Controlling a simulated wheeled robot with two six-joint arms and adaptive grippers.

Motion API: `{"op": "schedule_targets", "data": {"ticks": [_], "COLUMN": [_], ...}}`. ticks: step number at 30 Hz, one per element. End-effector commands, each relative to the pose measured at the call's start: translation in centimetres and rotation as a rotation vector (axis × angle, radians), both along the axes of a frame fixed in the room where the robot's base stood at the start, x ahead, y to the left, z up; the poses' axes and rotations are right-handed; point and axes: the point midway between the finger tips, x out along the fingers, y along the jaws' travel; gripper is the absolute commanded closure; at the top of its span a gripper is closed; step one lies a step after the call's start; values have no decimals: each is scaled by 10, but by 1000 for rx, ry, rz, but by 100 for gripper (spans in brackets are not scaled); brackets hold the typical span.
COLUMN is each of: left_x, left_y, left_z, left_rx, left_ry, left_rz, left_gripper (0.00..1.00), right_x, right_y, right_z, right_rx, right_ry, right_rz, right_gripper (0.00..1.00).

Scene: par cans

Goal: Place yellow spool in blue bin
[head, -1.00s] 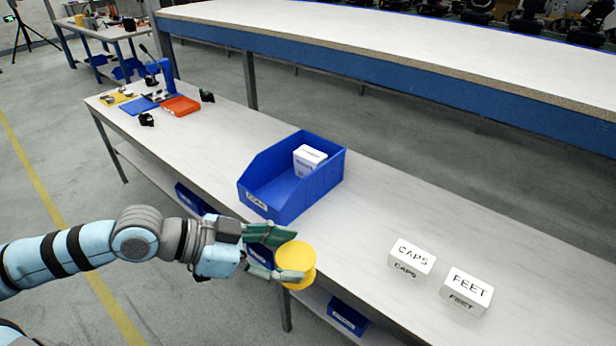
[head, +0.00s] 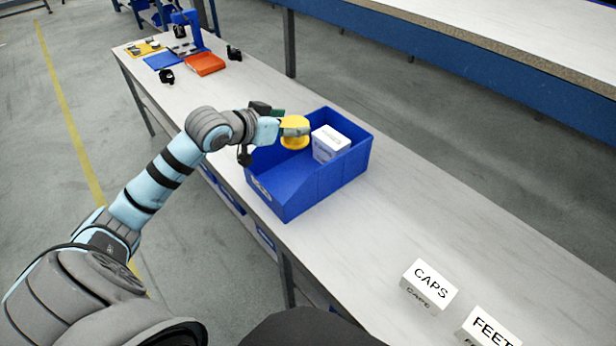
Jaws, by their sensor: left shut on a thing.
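The yellow spool (head: 295,142) is in the grasp of my left gripper (head: 292,127), which is shut on it. The gripper partly covers the spool's upper side. The spool is over the back left part of the open blue bin (head: 318,187), which stands on the long white table. I cannot tell whether the spool touches the bin's floor or wall. A white box (head: 328,145) with print on it is inside the bin, just right of the spool. My right gripper is not in view.
The table right of the bin is clear.

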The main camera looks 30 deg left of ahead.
Motion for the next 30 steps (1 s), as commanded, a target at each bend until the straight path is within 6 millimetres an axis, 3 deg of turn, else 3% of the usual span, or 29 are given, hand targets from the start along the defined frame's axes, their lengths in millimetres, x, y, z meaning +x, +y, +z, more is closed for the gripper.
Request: {"op": "schedule_targets", "data": {"ticks": [3, 7, 11, 18, 30], "left_x": [17, 22, 21, 21, 21], "left_y": [34, 52, 55, 54, 54], "left_z": [-2, -11, -47, -138, -204], "left_rx": [-4, 1, 3, 2, 6], "left_ry": [-3, 1, 4, 1, -1], "left_rz": [179, 279, 290, 287, 285], "left_gripper": [77, 77, 77, 77, 77], "right_x": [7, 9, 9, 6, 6], "right_y": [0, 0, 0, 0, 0], "right_z": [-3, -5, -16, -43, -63], "right_rx": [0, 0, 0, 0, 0], "right_ry": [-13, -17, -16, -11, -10], "right_rz": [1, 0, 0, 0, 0], "right_gripper": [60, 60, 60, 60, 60]}}
